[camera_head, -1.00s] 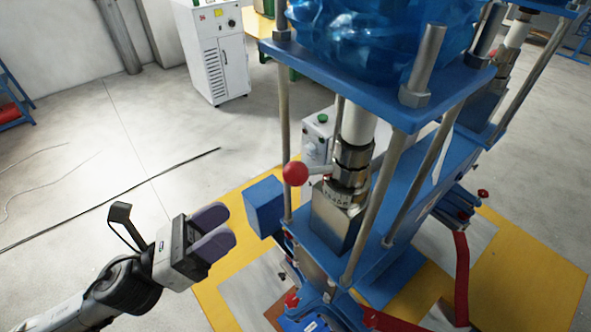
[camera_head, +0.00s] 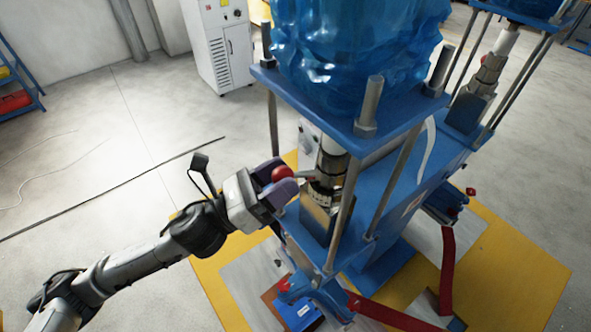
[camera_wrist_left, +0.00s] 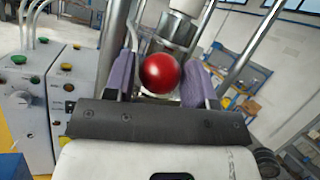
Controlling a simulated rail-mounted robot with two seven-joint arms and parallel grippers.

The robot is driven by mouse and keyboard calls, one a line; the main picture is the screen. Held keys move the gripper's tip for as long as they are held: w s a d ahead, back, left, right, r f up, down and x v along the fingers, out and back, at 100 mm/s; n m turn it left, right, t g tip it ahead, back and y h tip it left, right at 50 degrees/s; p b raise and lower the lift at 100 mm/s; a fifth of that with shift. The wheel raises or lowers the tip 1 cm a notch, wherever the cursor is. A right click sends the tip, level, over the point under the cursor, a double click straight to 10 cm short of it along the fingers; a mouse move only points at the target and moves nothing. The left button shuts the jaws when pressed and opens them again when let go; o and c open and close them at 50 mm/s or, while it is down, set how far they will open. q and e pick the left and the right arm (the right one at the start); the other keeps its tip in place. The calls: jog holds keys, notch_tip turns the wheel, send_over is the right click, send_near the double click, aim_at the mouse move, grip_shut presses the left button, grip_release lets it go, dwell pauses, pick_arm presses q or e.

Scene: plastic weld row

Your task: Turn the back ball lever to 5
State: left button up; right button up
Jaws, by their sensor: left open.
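The ball lever's red ball (camera_head: 282,174) sits at the end of a short metal arm on the nearer weld station. The arm runs to a metal collar (camera_head: 326,172) with a marked ring below it; its numbers are too small to read. My left gripper (camera_head: 279,179) is open, its purple fingers on either side of the red ball. In the left wrist view the red ball (camera_wrist_left: 160,73) lies between the two fingers, with a visible gap on the right side. My right gripper is out of view.
Metal posts (camera_head: 348,218) and a blue top plate (camera_head: 345,125) frame the lever closely. Blue plastic (camera_head: 355,55) sits on top. A second similar station (camera_head: 487,75) stands behind right. A white cabinet (camera_head: 217,50) is at the back. Open floor lies left.

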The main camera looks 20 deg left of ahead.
pick_arm(q)
jog(key=shift+w+d+r, duration=0.1)
jog(key=shift+w+d, duration=0.15)
jog(key=shift+c, duration=0.4)
grip_shut()
